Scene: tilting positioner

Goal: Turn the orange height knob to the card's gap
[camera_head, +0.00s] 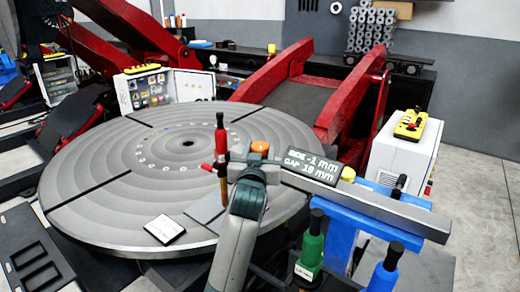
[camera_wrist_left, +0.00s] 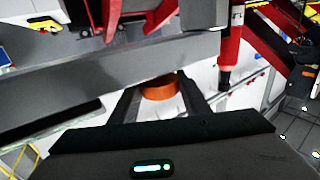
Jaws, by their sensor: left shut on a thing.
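The orange height knob (camera_head: 260,147) sits on the grey bar (camera_head: 380,210) above the round table. In the left wrist view the knob (camera_wrist_left: 160,88) is between my two dark fingers. My left gripper (camera_head: 257,160), its arm coming up from below, is shut on the knob; its fingertips are small in the head view. A dark display (camera_head: 312,166) right of the knob shows -1 mm on its upper line and a GAP of about 19 mm. A small white card (camera_head: 164,229) lies on the table's near edge; its writing is too small to read. My right gripper is not in view.
A black and red torch (camera_head: 221,150) stands upright at the bar's left end, over the round grey table (camera_head: 110,190). Green (camera_head: 310,248) and blue (camera_head: 383,272) handled tools stand at the lower right. A white cabinet (camera_head: 400,160) with a yellow pendant is behind them.

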